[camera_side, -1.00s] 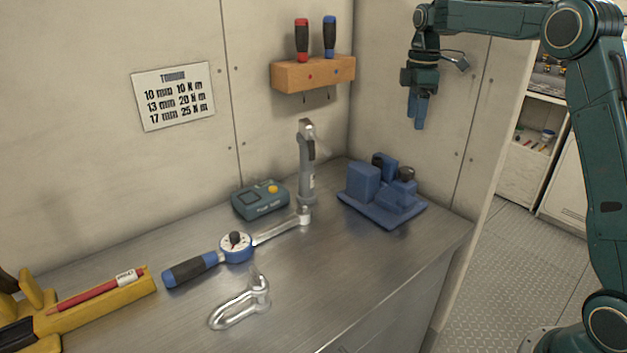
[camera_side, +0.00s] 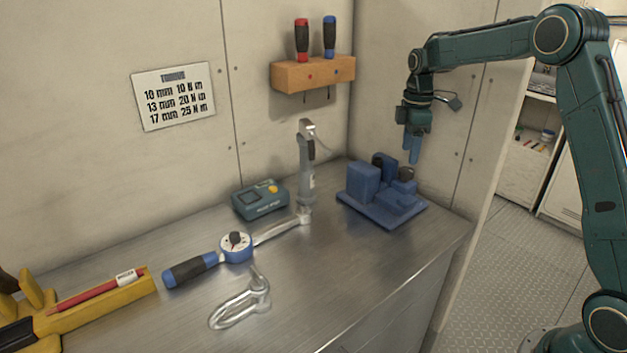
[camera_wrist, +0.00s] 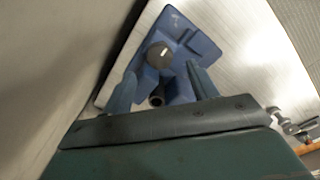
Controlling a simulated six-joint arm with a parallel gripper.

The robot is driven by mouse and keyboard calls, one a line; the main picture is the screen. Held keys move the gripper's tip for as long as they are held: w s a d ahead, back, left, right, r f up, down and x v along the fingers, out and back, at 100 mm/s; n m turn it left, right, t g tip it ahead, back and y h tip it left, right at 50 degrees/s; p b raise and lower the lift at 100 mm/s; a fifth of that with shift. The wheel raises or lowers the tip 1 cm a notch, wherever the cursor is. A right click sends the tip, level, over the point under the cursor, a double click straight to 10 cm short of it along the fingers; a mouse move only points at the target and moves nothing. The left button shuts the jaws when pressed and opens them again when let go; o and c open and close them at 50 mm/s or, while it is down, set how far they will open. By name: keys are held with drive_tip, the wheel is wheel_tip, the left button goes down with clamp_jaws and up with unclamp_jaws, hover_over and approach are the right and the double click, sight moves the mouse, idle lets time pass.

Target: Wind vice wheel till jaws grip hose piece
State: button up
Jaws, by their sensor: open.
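The blue vice (camera_side: 380,212) stands on the steel bench near the right-hand corner. It also shows below my gripper in the wrist view (camera_wrist: 190,42). Its dark round wheel (camera_side: 407,174) sits on the right of the vice; in the wrist view it is a grey-brown disc (camera_wrist: 160,55) with a white mark. A dark hollow tube end, seemingly the hose piece (camera_wrist: 156,101), shows between blue blocks. Whether the jaws touch it is unclear. My gripper (camera_side: 412,160) points down above the vice, open and empty, fingers apart (camera_wrist: 161,76), not visibly touching the wheel.
Left of the vice stand a grey upright tool (camera_side: 307,170) and a teal box (camera_side: 260,200). A wooden screwdriver rack (camera_side: 313,74) hangs on the wall. The bench's front right is clear.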

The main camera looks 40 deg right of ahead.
sight(407, 169)
drive_tip(key=shift+f, duration=2.5)
drive_tip(key=c, duration=1)
drive_tip(key=shift+m, duration=0.4)
